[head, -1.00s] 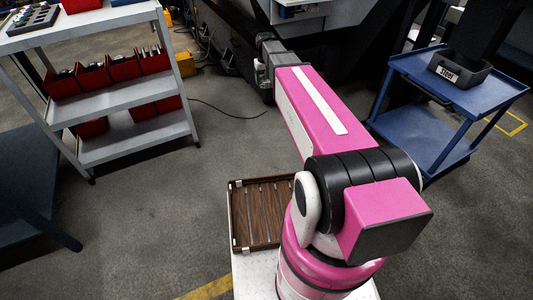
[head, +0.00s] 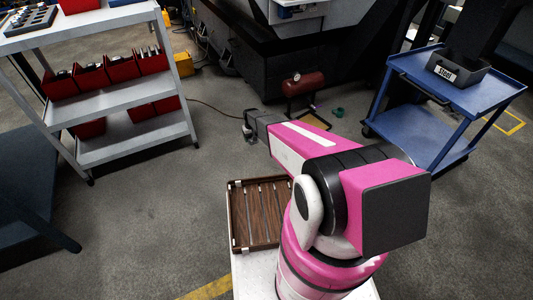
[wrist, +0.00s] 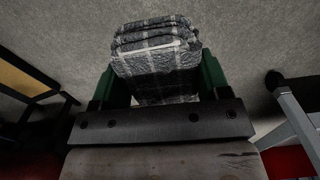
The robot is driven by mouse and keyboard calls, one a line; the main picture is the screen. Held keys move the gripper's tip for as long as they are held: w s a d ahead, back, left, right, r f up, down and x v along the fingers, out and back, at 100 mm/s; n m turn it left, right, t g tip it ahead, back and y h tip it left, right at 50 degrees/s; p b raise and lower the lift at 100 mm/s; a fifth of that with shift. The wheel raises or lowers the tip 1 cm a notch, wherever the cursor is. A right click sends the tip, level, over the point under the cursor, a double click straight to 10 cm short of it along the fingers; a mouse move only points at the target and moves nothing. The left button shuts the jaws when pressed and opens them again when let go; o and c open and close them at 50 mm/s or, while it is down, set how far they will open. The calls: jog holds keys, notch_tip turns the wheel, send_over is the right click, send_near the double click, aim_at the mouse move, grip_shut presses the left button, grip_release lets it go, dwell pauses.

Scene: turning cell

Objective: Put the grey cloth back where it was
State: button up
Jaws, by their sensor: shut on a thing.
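The grey checked cloth (wrist: 155,47) is a folded, layered bundle with pale lines, in the wrist view. My gripper (wrist: 158,72) has its green fingers on either side of the cloth and is shut on it. The bundle hangs clear over the grey floor. In the head view my arm reaches forward over the floor, and its far end is near the middle. The cloth cannot be made out there.
A wooden slatted tray (head: 258,242) sits beside my arm's base, empty. A grey shelf rack (head: 130,83) with red bins stands left. A blue cart (head: 460,90) holding a dark box labelled Steel (head: 458,70) stands right. A red tank (head: 305,84) stands ahead.

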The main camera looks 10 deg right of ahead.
notch_tip(320, 180, down, 7)
send_over(267, 152)
jog(key=f, duration=0.6)
jog(key=shift+w+a+f, duration=0.15)
jog(key=shift+w+f, duration=0.05)
jog(key=shift+f, duration=2)
jog(key=shift+f, duration=0.2)
jog(key=o, duration=1)
jog(key=shift+c, duration=0.2)
